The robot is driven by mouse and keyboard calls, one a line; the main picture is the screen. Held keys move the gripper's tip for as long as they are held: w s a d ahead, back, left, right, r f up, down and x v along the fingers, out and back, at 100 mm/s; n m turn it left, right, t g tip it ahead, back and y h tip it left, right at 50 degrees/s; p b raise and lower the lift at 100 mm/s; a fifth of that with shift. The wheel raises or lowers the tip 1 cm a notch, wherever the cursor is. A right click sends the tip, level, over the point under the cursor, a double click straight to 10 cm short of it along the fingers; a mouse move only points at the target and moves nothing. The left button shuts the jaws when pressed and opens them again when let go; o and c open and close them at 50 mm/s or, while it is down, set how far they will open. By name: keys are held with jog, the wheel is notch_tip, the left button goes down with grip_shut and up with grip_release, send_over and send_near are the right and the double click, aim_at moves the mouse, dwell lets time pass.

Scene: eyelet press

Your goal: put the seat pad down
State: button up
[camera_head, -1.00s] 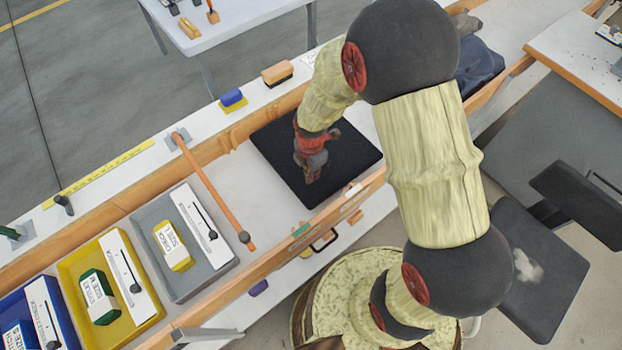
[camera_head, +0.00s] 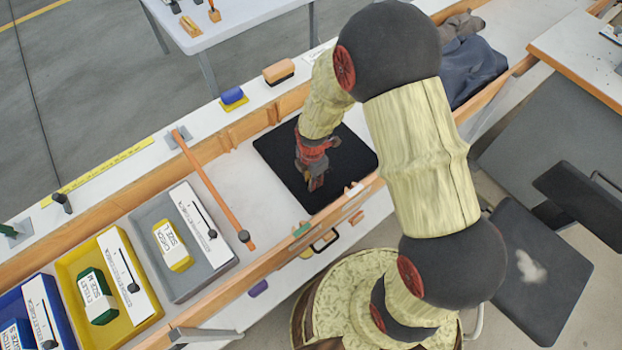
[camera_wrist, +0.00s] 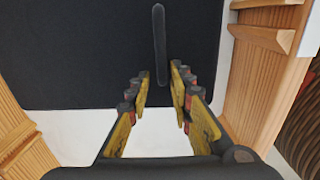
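The seat pad is most likely the flat black square (camera_head: 275,160) lying in the wooden-railed channel of the bench. In the wrist view the black pad (camera_wrist: 70,60) fills the upper left, with a dark raised bar (camera_wrist: 159,40) on it. My gripper (camera_head: 315,183) is over the pad in the head view. In the wrist view my gripper (camera_wrist: 160,72) is open, its yellow-sided fingers on either side of the bar's near end with gaps visible. The arm and gripper hide part of the pad.
An orange rod (camera_head: 212,187) crosses the channel left of the pad. Grey (camera_head: 180,290) and yellow (camera_head: 128,338) trays stand farther left. Wooden rails (camera_wrist: 258,80) border the pad closely. Dark cloth (camera_head: 482,72) lies at the upper right.

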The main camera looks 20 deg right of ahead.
dwell(0.3)
jog(key=s+d+r+m+t+p, duration=0.15)
jog(key=r+m, duration=0.35)
jog(key=r, duration=1)
jog(key=s+d+r+m+t+p, duration=0.15)
jog(key=r+m, duration=0.35)
jog(key=r, duration=1)
jog(key=s+r+m, duration=0.4)
jog(key=s+d+r+m+t, duration=0.1)
jog(key=s+r+m, duration=0.3)
jog(key=s, duration=0.1)
jog(key=s+d+r+m+t, duration=0.1)
jog(key=s+r+m, duration=0.3)
jog(key=shift+s+d+p, duration=0.2)
jog(key=shift+s+p, duration=0.05)
jog(key=shift+p, duration=0.15)
